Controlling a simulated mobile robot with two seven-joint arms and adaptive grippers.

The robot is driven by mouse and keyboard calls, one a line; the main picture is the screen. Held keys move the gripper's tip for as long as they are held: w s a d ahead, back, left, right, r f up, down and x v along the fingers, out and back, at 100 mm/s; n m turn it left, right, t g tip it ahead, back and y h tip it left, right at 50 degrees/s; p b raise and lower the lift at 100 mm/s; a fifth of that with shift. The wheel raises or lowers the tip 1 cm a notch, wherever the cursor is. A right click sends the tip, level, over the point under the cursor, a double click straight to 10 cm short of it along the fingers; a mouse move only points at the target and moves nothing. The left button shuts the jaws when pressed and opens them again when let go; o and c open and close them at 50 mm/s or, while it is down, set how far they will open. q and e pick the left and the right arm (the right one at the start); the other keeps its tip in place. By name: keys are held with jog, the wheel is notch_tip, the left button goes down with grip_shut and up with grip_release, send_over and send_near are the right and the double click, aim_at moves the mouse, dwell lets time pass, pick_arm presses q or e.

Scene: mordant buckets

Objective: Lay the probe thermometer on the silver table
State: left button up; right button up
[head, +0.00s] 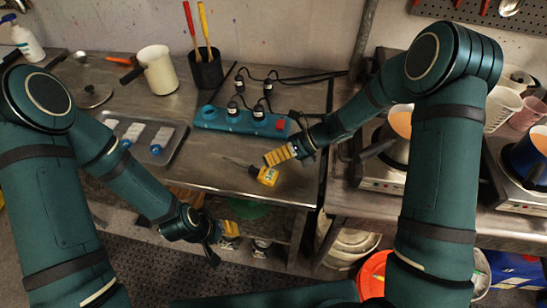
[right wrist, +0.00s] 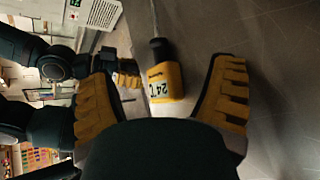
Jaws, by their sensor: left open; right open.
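The probe thermometer (head: 268,176) is a yellow block with a thin dark probe pointing left. It is at the silver table (head: 215,165), near its front right part. Whether the thermometer rests fully on the tabletop is hard to tell. My left gripper (head: 228,236) is open and empty, low in front of the table edge.
A blue power strip (head: 240,121) with plugs and cables lies behind the thermometer. A grey tray (head: 150,140) with white-and-blue items is to the left. A white jug (head: 157,70) and a black pot (head: 206,70) with tools stand farther back. Hotplates with pots are on the right.

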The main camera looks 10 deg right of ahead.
jog(key=v, duration=1.1)
jog(key=shift+d+r, duration=0.25)
jog(key=shift+d, duration=0.05)
